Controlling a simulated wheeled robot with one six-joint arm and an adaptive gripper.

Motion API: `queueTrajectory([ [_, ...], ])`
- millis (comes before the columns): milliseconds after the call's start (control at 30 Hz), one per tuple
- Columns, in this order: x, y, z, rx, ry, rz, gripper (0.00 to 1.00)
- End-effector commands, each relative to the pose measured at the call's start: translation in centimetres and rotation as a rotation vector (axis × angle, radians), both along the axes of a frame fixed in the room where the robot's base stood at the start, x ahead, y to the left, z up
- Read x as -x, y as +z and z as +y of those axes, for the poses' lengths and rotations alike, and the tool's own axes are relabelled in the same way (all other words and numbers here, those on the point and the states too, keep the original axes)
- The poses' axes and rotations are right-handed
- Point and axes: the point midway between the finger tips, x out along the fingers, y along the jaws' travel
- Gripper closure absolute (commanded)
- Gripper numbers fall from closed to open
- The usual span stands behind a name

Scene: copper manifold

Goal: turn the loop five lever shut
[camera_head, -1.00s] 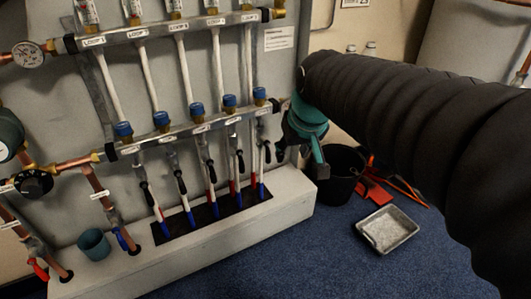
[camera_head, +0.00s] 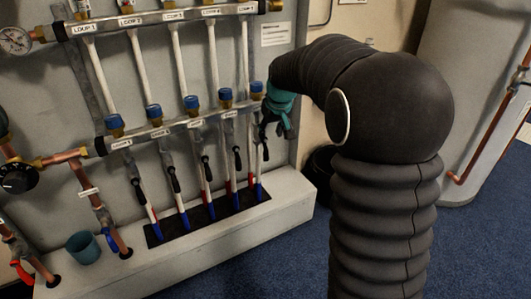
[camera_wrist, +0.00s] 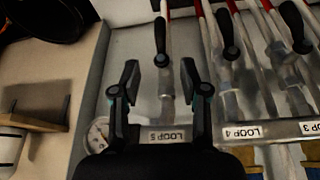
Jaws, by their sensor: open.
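The loop five lever (camera_wrist: 160,42) is a black-handled lever at the end valve of the lower manifold bar, beside the "LOOP 5" label (camera_wrist: 170,135). Its handle lies about in line with its pipe in the wrist view. In the head view it shows small (camera_head: 265,148) just below my gripper (camera_head: 279,122), partly hidden by it. In the wrist view my gripper (camera_wrist: 160,76) is open, its two black fingers on either side of the lever's line, near the valve end of the handle. I see no clear contact.
Neighbouring levers for loop 4 (camera_wrist: 229,42) and loop 3 (camera_wrist: 293,27) stand close by. A gauge (camera_wrist: 98,134) is near my left finger. A white ledge (camera_head: 225,232) runs below the manifold. A black bucket (camera_head: 321,170) stands at its right end.

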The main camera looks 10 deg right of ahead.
Motion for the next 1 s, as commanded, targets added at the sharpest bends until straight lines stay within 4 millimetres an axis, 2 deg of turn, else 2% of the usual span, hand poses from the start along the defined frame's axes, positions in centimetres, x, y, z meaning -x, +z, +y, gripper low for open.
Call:
queueTrajectory([
  [33,-0.3,-1.2,0.1,0.000,0.000,0.004,0.56],
  [100,-0.8,-2.4,0.2,0.000,0.000,0.004,0.56],
  [500,-3.4,-8.7,0.6,0.000,0.000,0.003,0.56],
  [700,-4.1,-10.1,0.7,-0.001,0.000,0.001,0.56],
  [1000,-4.2,-10.4,0.7,0.000,0.000,0.000,0.56],
])
